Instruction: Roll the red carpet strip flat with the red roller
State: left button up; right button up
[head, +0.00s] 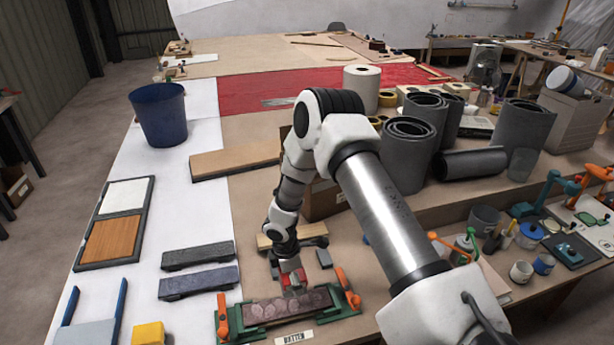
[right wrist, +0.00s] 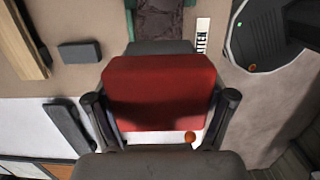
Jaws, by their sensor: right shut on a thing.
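A dull reddish-brown, mottled strip (head: 288,306) lies in a green clamp frame (head: 222,327) with orange handles at the front of the table. Its surface looks uneven, with lighter patches. The strip also shows at the top of the right wrist view (right wrist: 160,17). My right gripper (head: 290,268) is shut on a red roller (right wrist: 160,90), with one finger at each side of it. The roller (head: 293,279) is at the strip's far edge in the head view; I cannot tell whether it touches. My left gripper is not in view.
Two dark grey bars (head: 198,255) lie left of the clamp frame. A yellow block (head: 148,334) stands at the front left. A blue bucket (head: 160,114) stands farther back. Grey rolls (head: 407,155) and pots (head: 484,219) stand to the right.

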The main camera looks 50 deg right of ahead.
jog(key=w+a+b, duration=0.3)
jog(key=w+a, duration=0.2)
jog(key=a, duration=0.4)
jog(key=shift+w, duration=0.25)
